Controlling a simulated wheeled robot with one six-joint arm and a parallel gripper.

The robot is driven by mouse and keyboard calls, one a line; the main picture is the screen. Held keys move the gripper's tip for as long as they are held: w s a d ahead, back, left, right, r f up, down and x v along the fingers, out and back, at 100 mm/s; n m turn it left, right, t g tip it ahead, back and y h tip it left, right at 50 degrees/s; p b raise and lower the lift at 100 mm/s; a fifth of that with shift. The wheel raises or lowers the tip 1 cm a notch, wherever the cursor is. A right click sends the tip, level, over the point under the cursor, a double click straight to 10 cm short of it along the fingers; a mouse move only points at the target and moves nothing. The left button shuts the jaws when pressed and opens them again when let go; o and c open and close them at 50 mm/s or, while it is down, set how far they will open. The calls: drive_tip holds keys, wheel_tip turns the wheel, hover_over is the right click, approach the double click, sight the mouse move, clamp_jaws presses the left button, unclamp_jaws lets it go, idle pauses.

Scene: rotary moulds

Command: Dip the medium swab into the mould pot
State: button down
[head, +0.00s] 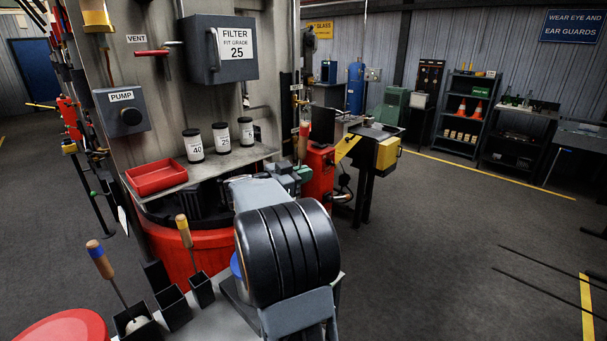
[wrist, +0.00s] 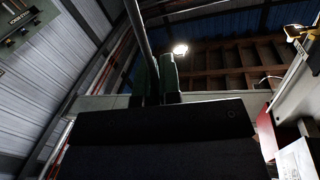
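My gripper's two green fingers (wrist: 157,78) are closed around a thin grey rod (wrist: 141,32), which fits the medium swab's shaft. It runs up and out of the wrist view, so its head is not seen there. In the head view my gripper (head: 293,169) is beyond my black wrist, with a tan upright handle (head: 303,142) just above it. A blue-banded swab (head: 98,258) and a yellow-banded swab (head: 183,231) stand tilted in black holders at lower left. The holder between them (head: 173,306) looks empty. A blue round thing (head: 236,267), possibly a pot, is mostly hidden behind my arm.
A red tray (head: 156,177) and several labelled canisters (head: 221,137) sit on the machine's shelf. A red drum (head: 192,251) stands below. The floor at right is open, except for thin dark bars.

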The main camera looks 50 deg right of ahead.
wheel_tip(320, 180, down, 9)
drive_tip(key=b, duration=0.4)
drive_tip(key=shift+r, duration=0.25)
idle(1.3)
wheel_tip(320, 180, up, 8)
drive_tip(key=p, duration=0.7)
drive_tip(key=shift+f, duration=0.2)
drive_tip(key=shift+s, duration=0.15)
